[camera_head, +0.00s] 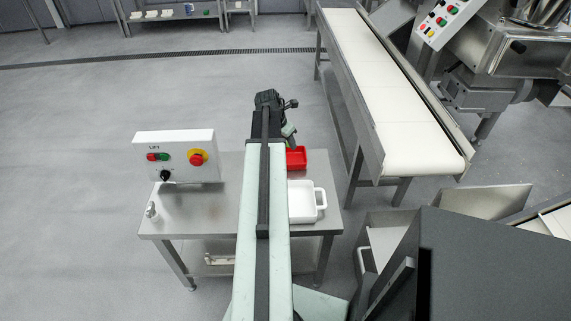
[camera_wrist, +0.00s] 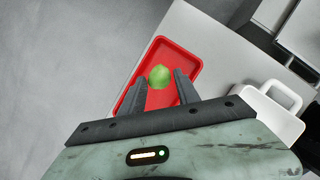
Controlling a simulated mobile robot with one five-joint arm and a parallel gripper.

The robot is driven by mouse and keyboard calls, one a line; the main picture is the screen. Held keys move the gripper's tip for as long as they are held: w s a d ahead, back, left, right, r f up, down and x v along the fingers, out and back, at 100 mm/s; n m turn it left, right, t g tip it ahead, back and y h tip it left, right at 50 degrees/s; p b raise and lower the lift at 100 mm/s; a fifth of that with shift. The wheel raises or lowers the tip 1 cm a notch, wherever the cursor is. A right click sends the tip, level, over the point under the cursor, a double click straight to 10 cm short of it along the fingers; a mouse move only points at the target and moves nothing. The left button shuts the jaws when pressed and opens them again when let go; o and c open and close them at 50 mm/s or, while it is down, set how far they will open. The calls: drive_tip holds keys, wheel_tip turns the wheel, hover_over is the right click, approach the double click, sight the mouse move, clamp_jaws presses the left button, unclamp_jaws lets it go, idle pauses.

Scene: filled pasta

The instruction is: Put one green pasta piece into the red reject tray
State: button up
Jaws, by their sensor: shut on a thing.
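My gripper (camera_wrist: 160,78) is shut on a green pasta piece (camera_wrist: 159,75), which sits between the fingertips in the wrist view. The red reject tray (camera_wrist: 184,58) lies beyond the piece, and the piece appears over its inside. The height of the piece above the tray floor is hard to tell. In the head view the red tray (camera_head: 297,158) is on the steel table, right of my arm. My gripper (camera_head: 289,132) is small there and partly hidden by my arm; the pasta piece cannot be made out in that view.
A white tub with a handle (camera_head: 303,203) stands beside the red tray; it also shows in the wrist view (camera_wrist: 268,108). A control box (camera_head: 176,156) stands on the table's left. A white conveyor (camera_head: 395,90) runs to the right. The table (camera_head: 200,205) has bare room at front left.

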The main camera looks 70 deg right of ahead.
sight(289, 160)
wheel_tip(289, 160, down, 8)
drive_tip(key=b, duration=0.6)
drive_tip(key=shift+r, duration=0.2)
drive_tip(key=shift+f, duration=0.2)
drive_tip(key=o, duration=1.3)
drive_tip(key=shift+r, duration=0.15)
drive_tip(key=shift+r+p, duration=0.3)
drive_tip(key=p+v, duration=1)
drive_tip(key=v, duration=0.1)
drive_tip(key=shift+a+r+p, duration=0.2)
drive_tip(key=shift+a+p, duration=0.05)
drive_tip(key=shift+p, duration=0.05)
